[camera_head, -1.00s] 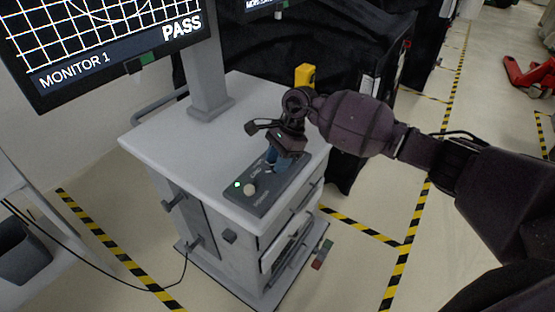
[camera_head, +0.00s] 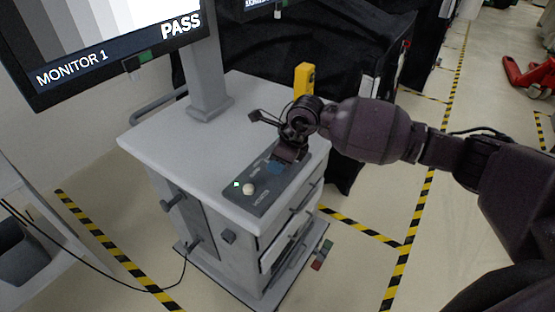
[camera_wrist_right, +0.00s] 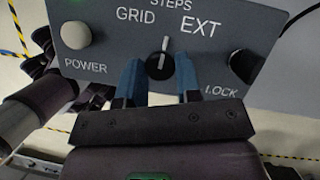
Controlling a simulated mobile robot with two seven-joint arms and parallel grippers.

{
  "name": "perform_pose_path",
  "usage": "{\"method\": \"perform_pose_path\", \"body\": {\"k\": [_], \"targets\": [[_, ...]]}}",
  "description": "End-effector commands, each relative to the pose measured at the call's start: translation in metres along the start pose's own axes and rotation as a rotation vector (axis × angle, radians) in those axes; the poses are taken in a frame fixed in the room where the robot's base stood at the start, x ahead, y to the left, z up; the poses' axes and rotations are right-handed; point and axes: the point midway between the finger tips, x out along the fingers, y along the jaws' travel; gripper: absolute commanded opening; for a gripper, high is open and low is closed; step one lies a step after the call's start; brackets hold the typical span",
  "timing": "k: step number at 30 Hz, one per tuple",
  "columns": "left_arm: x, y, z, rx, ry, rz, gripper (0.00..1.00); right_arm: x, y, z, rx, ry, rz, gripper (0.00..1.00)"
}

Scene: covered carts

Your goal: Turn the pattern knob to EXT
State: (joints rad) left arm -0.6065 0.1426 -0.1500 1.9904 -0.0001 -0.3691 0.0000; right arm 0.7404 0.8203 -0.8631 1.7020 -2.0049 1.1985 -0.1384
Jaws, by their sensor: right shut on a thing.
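The grey control panel (camera_head: 262,199) lies on the cart top. In the right wrist view, the panel (camera_wrist_right: 105,55) carries the labels GRID, STEPS and EXT around the dark pattern knob (camera_wrist_right: 158,67). The knob's white pointer stands nearly straight up, toward STEPS. My right gripper (camera_wrist_right: 160,80) is shut on the knob, a blue fingertip on each side. In the head view, my right gripper (camera_head: 278,167) is low over the panel and hides the knob. The monitor (camera_head: 105,40) shows grey bars and PASS.
A pale POWER button (camera_wrist_right: 76,35) sits left of the knob and a black LOCK knob (camera_wrist_right: 246,66) sits right of it. A yellow object (camera_head: 304,78) stands at the cart's back edge. The cart top (camera_head: 190,150) left of the panel is clear.

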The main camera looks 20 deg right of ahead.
Motion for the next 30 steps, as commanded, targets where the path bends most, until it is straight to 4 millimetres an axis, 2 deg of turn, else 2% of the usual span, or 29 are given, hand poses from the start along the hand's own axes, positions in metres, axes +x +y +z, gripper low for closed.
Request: {"method": "perform_pose_path", "body": {"k": [18,30], "targets": [[0.0047,0.0008,0.0005,0.001,0.007,0.002,0.00,0.0009,0.0038,0.0009,0.501,0.000,-0.207,0.08],[0.0065,0.0011,0.0021,0.002,0.008,0.002,0.00,0.0009,0.0046,0.0014,0.659,0.001,-0.273,0.08]]}}
